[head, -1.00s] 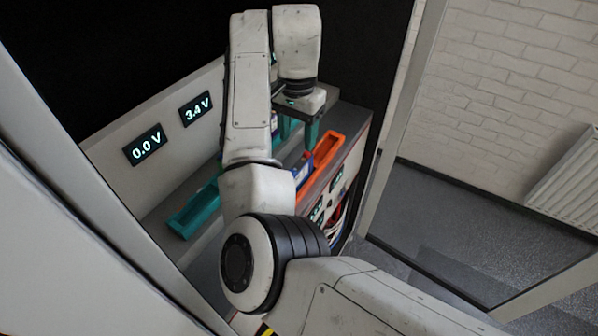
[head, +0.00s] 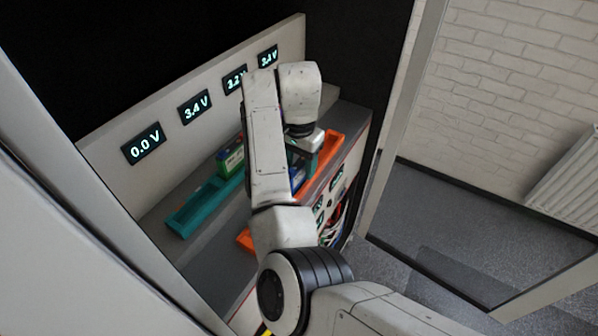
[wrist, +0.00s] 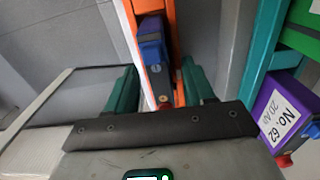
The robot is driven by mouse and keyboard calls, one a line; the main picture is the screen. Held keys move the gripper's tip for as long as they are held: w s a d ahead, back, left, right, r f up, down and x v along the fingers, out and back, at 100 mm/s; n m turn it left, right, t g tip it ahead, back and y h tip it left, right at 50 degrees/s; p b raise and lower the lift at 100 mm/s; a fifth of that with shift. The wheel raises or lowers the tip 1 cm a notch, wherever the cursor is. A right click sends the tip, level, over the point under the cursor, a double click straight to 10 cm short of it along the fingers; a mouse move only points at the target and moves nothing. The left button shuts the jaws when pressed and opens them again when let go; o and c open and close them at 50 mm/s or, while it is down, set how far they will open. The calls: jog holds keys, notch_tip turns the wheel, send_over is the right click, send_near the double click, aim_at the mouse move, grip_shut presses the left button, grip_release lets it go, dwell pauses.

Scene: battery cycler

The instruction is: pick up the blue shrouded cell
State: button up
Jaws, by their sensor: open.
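The blue shrouded cell (wrist: 152,48) lies in the orange tray (wrist: 165,15) in the wrist view, near the top middle. In the head view a small part of the blue cell (head: 298,178) shows beside my forearm, which hides the rest. My gripper (wrist: 160,88) is open, with its teal fingers apart on either side of the orange tray in the picture. In the head view my gripper (head: 308,155) is low over the orange tray, partly hidden by my wrist.
A teal tray (head: 190,217) runs along the back panel and holds a green cell (head: 232,160). A purple cell marked No. 62 (wrist: 283,112) is at the right of the wrist view. Voltage displays (head: 143,143) line the panel. Cables (head: 332,228) hang at the front.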

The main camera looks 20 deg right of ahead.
grip_shut()
dwell(0.4)
jog(key=shift+r, duration=0.15)
